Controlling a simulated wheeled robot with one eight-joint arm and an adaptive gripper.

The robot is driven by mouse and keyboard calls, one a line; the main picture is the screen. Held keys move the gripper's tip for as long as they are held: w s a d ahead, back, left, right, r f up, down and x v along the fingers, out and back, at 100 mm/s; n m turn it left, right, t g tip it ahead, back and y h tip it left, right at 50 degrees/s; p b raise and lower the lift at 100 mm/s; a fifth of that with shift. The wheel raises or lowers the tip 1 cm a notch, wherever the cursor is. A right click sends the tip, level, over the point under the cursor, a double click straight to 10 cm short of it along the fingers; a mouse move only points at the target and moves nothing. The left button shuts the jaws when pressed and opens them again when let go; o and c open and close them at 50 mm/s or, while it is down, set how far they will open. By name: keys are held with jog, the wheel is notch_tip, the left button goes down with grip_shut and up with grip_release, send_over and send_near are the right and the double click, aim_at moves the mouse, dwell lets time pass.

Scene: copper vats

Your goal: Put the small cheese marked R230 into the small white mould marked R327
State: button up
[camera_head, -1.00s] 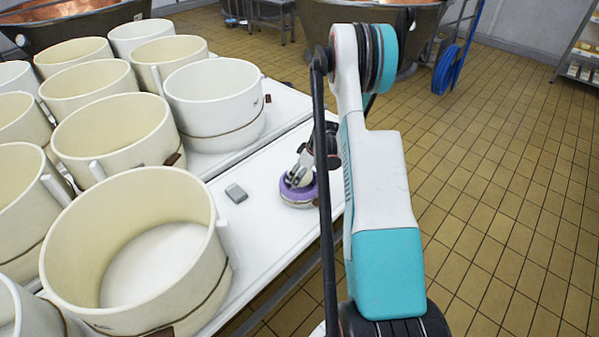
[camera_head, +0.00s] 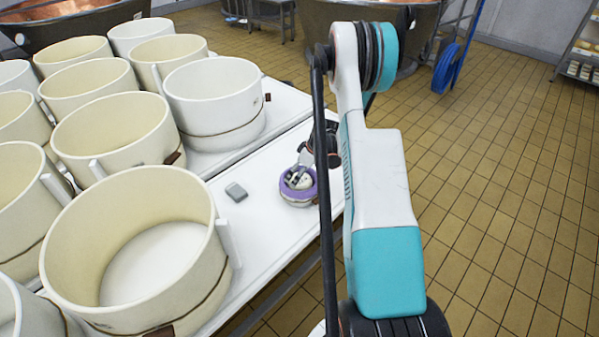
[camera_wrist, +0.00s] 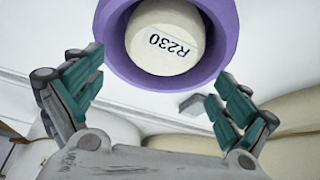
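The small cheese marked R230 (camera_wrist: 165,38) is a cream disc with its label readable in the wrist view. It sits inside a purple-rimmed round holder (camera_wrist: 222,30). In the head view the holder (camera_head: 287,194) stands on the white table's right side, with the cheese partly hidden by my gripper. My gripper (camera_wrist: 160,70) is open and empty, its two teal-padded fingers apart below the holder in the wrist view. In the head view my gripper (camera_head: 298,178) is over the holder. No mark R327 can be read on any mould.
Several large cream moulds (camera_head: 215,85) crowd the left of the white table (camera_head: 260,225). A small grey block (camera_head: 236,192) lies left of the holder. Tiled floor (camera_head: 500,200) is open on the right. Copper vats (camera_head: 75,30) stand behind.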

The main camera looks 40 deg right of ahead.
dwell(0.4)
jog(key=v, duration=1.2)
